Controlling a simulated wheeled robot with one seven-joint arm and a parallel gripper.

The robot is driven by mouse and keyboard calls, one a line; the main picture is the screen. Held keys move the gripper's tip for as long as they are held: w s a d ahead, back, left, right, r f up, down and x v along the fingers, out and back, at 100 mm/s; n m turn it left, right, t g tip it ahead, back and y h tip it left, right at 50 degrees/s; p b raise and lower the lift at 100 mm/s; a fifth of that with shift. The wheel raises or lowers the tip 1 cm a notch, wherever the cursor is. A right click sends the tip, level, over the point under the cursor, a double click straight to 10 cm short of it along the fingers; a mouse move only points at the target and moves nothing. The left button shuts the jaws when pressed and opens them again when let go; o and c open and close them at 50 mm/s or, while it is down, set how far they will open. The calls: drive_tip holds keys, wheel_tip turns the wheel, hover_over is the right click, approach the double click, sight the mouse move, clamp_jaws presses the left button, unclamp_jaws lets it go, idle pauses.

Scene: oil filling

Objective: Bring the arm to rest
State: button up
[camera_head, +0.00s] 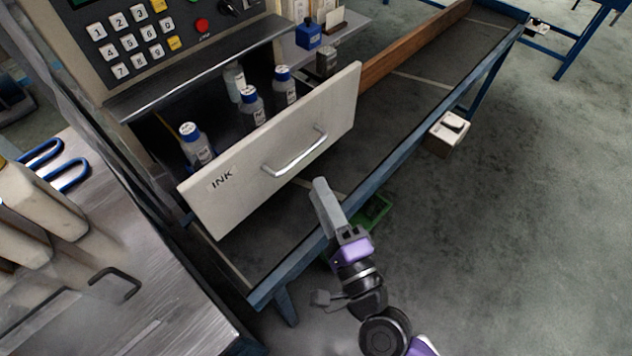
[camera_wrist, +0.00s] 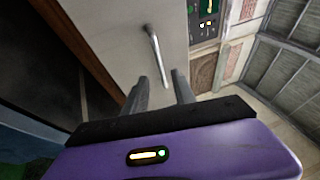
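My gripper (camera_head: 320,186) is in front of the open drawer, a little below and right of its handle (camera_head: 295,153) in the head view. In the wrist view my gripper (camera_wrist: 160,82) has two grey fingers with a gap between them, and nothing is held there. The handle (camera_wrist: 154,55) shows just past the fingertips and appears apart from them. The drawer front (camera_head: 238,182) is pale and marked INK. The drawer stands pulled out, with several blue-capped bottles inside, such as one bottle (camera_head: 285,88) at the right.
A long blue-framed table (camera_head: 405,150) runs behind and below the drawer. A keypad panel (camera_head: 135,45) is above it. A metal counter (camera_head: 150,300) with pale containers is at the left. A small white box (camera_head: 447,133) is right of the table. The floor at right is mostly clear.

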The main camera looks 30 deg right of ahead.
drive_tip(key=s+d+n+g+y, duration=0.1)
drive_tip(key=s+d+n+g, duration=0.2)
drive_tip(key=s+n, duration=1.6)
drive_tip(key=s+g, duration=0.2)
drive_tip(key=s, duration=0.3)
drive_tip(key=shift+s+n+y, duration=0.25)
drive_tip(key=shift+n+y, duration=0.15)
